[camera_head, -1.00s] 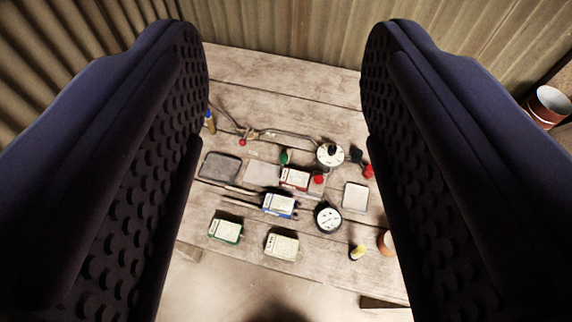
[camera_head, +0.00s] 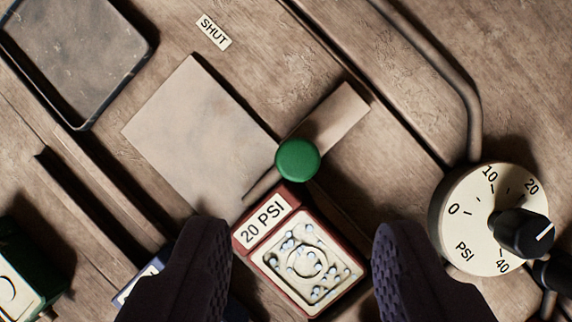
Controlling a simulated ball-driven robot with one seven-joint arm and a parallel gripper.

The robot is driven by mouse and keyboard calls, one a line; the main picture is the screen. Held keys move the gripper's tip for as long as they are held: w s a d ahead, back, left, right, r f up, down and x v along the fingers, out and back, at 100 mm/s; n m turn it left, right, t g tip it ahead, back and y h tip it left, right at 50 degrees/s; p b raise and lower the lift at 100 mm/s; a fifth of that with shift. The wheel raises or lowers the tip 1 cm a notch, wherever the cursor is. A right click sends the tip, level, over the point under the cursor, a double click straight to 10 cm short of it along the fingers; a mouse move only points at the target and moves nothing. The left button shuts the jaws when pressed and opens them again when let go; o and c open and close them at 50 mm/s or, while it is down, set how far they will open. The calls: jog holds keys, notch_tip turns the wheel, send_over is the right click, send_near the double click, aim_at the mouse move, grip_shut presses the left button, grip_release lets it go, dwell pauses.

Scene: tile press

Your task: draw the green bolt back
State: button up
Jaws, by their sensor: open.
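The green bolt shows as a round green knob (camera_head: 298,160) on a flat tan bar (camera_head: 335,122) that lies slantwise on the wooden table. The knob sits just beyond a red-framed tile (camera_head: 306,262) labelled 20 PSI. A square tan plate (camera_head: 200,135) lies left of the knob, and a SHUT label (camera_head: 213,31) is above it. My gripper (camera_head: 300,255) is open, its two dark fingers on either side of the red-framed tile in the picture. The knob is beyond the fingertips, and nothing is held.
A round PSI dial (camera_head: 465,218) with a black knob stands at the right. A pipe (camera_head: 455,85) runs down to it. A dark-rimmed tray (camera_head: 75,55) is at upper left. A green-edged tile (camera_head: 20,275) and a partly hidden blue one (camera_head: 135,285) are at lower left.

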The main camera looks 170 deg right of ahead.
aim_at(298, 161)
jog(key=b+x, duration=0.2)
jog(key=x, duration=0.5)
jog(key=shift+a+f+b, duration=0.1)
jog(key=shift+f+b, duration=0.05)
jog(key=shift+b, duration=0.25)
grip_shut()
